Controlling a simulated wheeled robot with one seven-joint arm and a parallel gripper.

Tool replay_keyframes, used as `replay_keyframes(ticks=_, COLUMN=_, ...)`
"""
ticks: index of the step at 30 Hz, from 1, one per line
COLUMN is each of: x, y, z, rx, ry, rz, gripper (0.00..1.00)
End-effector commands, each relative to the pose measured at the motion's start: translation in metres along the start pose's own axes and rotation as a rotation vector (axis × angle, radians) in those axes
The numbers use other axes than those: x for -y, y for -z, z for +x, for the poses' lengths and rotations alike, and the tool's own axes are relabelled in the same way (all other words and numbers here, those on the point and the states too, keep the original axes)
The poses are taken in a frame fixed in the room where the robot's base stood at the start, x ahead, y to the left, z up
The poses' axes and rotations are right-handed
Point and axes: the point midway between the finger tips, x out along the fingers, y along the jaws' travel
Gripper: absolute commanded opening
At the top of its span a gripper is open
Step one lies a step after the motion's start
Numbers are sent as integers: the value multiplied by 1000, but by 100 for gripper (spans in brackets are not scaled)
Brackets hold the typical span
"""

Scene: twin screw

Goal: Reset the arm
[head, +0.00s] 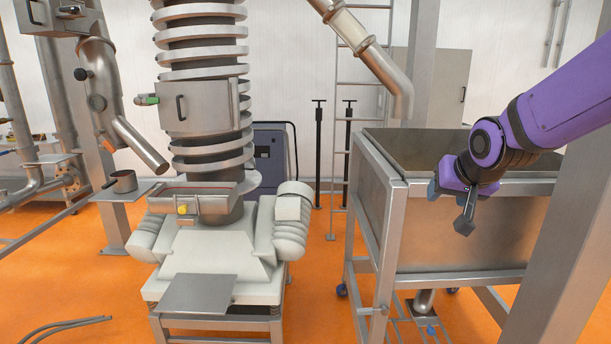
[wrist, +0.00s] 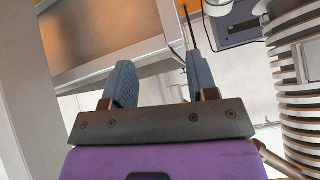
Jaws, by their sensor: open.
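My purple arm reaches in from the right in the head view. My gripper (head: 448,208) hangs in front of the upper front edge of a large metal bin (head: 460,235), on the near side of its wall. In the wrist view my gripper (wrist: 158,85) shows two grey-blue fingers spread apart with nothing between them. The gripper is open and empty. The bin's wall also shows in the wrist view (wrist: 100,35), behind and to the left of the fingers.
A spiral conveyor tower (head: 205,100) stands left of centre on a white base. A small pan (head: 123,182) sits on a side plate at left. A metal post (head: 565,230) rises close to my arm at right. A chute (head: 375,60) hangs above the bin. Orange floor lies open between tower and bin.

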Motion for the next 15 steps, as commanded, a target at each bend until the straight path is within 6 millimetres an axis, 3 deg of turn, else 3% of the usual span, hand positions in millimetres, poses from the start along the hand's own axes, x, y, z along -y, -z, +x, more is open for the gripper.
replay_keyframes(ticks=3, x=-8, y=-16, z=-42, rx=32, ry=-23, rz=-32, gripper=53)
replay_keyframes(ticks=15, x=-36, y=-97, z=-156, rx=176, ry=-52, rz=-133, gripper=53)
